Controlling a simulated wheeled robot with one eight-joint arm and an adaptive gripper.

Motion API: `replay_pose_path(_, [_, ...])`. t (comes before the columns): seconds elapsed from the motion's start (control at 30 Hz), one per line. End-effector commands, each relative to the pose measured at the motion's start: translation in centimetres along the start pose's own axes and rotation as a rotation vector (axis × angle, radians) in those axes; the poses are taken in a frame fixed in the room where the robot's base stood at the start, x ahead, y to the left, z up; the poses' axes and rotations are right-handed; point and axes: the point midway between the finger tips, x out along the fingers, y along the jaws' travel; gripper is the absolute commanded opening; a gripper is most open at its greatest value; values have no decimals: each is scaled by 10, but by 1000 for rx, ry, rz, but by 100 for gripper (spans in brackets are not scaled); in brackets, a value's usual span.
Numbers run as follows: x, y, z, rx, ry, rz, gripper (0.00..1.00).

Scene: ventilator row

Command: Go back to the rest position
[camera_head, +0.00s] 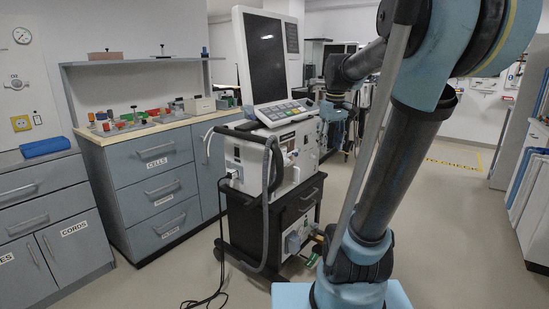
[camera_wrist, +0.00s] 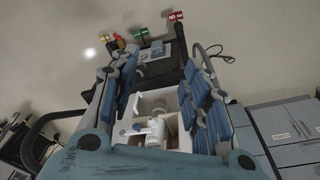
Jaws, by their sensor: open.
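My gripper (camera_wrist: 160,62) is open, with its blue-padded fingers spread apart in the wrist view. Nothing is visibly held between them. Beyond the fingers is the white body of the ventilator (camera_wrist: 180,98), with a white fitting (camera_wrist: 153,129) low between them; I cannot tell if anything touches. In the head view the ventilator (camera_head: 250,155) stands on a dark cart, with a large tilted screen (camera_head: 265,55) on top. My gripper (camera_head: 333,112) is at the right side of the ventilator, partly hidden among my arm links and the screen's edge.
A grey-blue drawer cabinet (camera_head: 155,175) with small coloured parts on top stands left of the cart. A blue box (camera_head: 45,146) lies on the far-left counter. A black cable (camera_head: 208,298) trails on the floor. Open floor (camera_head: 450,225) lies to the right. Coloured tags (camera_wrist: 140,35) stick out beyond my fingers.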

Motion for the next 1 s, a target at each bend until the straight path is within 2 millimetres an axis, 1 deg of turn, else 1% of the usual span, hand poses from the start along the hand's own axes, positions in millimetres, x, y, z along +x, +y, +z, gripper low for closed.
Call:
replay_pose_path(0.03, [8, -8, 16, 20, 4, 2, 43])
replay_pose_path(0.1, [19, -16, 36, 50, 9, 5, 43])
replay_pose_path(0.37, [67, -47, 106, 164, 31, 14, 43])
replay_pose_path(0.4, [76, -51, 117, 182, 34, 15, 43])
replay_pose_path(0.6, [121, -72, 166, 269, 52, 20, 43])
replay_pose_path(0.7, [142, -80, 185, 306, 60, 21, 43])
replay_pose_path(0.8, [159, -86, 200, 334, 65, 22, 43])
replay_pose_path(0.9, [169, -89, 208, 352, 68, 22, 43])
replay_pose_path(1.0, [174, -91, 211, 360, 70, 22, 43])
